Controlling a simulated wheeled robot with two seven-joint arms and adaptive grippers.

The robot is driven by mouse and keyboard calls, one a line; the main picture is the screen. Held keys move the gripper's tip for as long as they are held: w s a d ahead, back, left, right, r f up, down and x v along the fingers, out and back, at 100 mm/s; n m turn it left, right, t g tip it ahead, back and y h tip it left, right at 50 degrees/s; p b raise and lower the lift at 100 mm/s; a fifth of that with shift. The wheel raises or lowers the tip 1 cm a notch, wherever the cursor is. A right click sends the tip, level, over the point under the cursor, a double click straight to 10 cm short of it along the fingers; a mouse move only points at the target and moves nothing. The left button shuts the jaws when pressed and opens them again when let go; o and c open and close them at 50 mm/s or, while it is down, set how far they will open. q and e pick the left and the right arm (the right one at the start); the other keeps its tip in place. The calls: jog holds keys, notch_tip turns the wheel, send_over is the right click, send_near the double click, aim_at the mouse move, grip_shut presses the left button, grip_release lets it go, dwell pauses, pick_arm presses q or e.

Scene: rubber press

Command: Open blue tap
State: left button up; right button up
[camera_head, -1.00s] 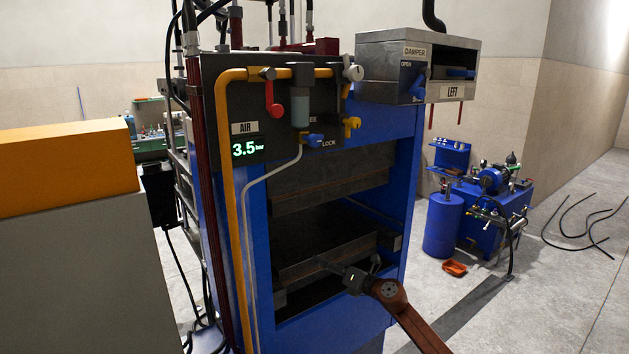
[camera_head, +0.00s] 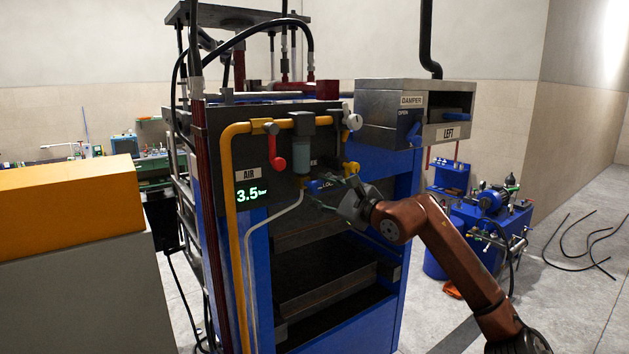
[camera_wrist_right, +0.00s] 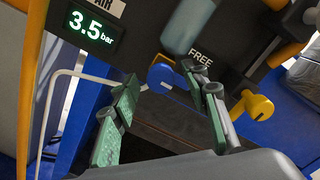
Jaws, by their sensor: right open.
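The blue tap (camera_head: 314,186) sits on the dark air panel of the press, right of the 3.5 bar display (camera_head: 252,191). In the right wrist view the blue tap (camera_wrist_right: 163,76) shows its round blue hub below the FREE label, with part of its handle beside the right finger. My right gripper (camera_head: 320,191) is in front of the tap and partly covers it. In the right wrist view the fingers of my right gripper (camera_wrist_right: 160,74) are apart, with the tap between and beyond their tips. I cannot tell whether they touch it. My left gripper is not in view.
A yellow tap (camera_wrist_right: 254,106) is close to the right finger. A red lever (camera_head: 275,150) hangs on the yellow pipe (camera_head: 234,235) to the left. The damper box (camera_head: 385,116) juts out at upper right. The press opening (camera_head: 318,268) lies below.

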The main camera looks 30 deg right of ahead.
jog(key=shift+w+a+r, duration=0.1)
jog(key=shift+w+r, duration=0.1)
jog(key=shift+w, duration=0.4)
jog(key=shift+w+f+p, duration=0.2)
jog(key=shift+w+p, duration=0.2)
jog(key=shift+w, duration=0.15)
jog(key=shift+c, duration=0.7)
jog(key=shift+f, duration=0.1)
grip_shut()
